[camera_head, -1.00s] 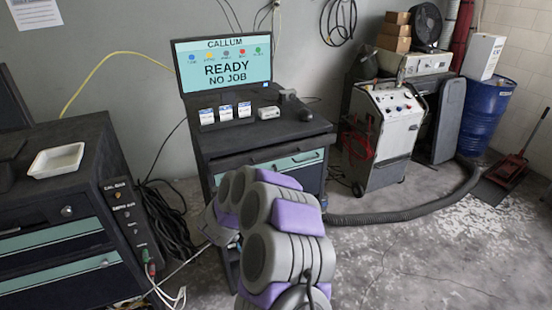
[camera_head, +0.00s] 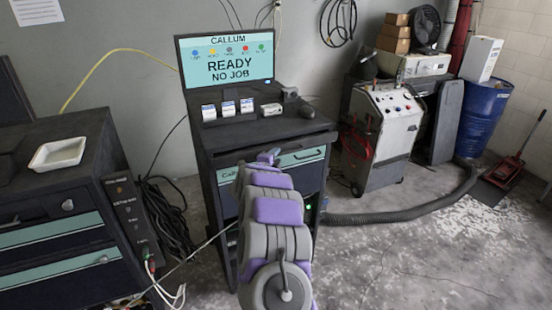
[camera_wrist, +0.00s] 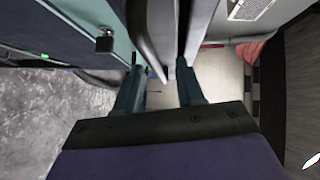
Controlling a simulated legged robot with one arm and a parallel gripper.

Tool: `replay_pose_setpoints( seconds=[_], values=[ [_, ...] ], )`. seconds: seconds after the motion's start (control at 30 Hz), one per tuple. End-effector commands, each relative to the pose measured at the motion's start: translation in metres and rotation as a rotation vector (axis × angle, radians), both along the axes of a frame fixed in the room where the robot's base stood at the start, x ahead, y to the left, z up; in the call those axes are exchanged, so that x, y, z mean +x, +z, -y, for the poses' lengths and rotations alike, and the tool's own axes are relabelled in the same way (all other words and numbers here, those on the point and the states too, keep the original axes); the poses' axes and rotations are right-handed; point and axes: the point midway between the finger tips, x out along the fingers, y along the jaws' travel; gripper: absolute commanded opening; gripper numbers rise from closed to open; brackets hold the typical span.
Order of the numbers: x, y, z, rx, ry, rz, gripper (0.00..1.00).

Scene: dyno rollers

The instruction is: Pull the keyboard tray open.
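The dark workstation cabinet (camera_head: 262,133) stands in the middle of the head view. Its keyboard tray (camera_head: 226,161) is the thin dark band under the worktop, above the teal drawer front (camera_head: 302,157); my arm hides much of that front. My gripper (camera_wrist: 160,80) is against the cabinet front, with its fingertips hidden behind my wrist in the head view. In the wrist view its two dark fingers are apart. A grey curved bar (camera_wrist: 146,38) and a pale edge reach between them; I cannot tell whether the fingers touch either.
A monitor (camera_head: 226,60) and small boxes stand on the worktop. A second cabinet (camera_head: 52,222) with a white tray (camera_head: 57,154) is at the left. A white machine (camera_head: 380,135) and a black hose (camera_head: 400,213) are at the right. The floor at the right front is mostly clear.

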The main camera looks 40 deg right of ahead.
Motion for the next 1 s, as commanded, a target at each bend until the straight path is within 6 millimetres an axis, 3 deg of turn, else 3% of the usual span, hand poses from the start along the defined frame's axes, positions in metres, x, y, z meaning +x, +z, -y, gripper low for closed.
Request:
replay_pose_setpoints(
  seconds=[0.17,0.5,0.9,1.0],
  values=[
    [0.004,-0.005,0.014,0.006,-0.001,-0.001,0.38],
    [0.006,0.001,0.002,-0.007,0.0,0.0,0.38],
    [0.006,-0.004,0.014,0.004,-0.001,-0.001,0.0],
    [0.006,-0.004,0.016,0.004,-0.002,0.0,0.0]
  ],
)
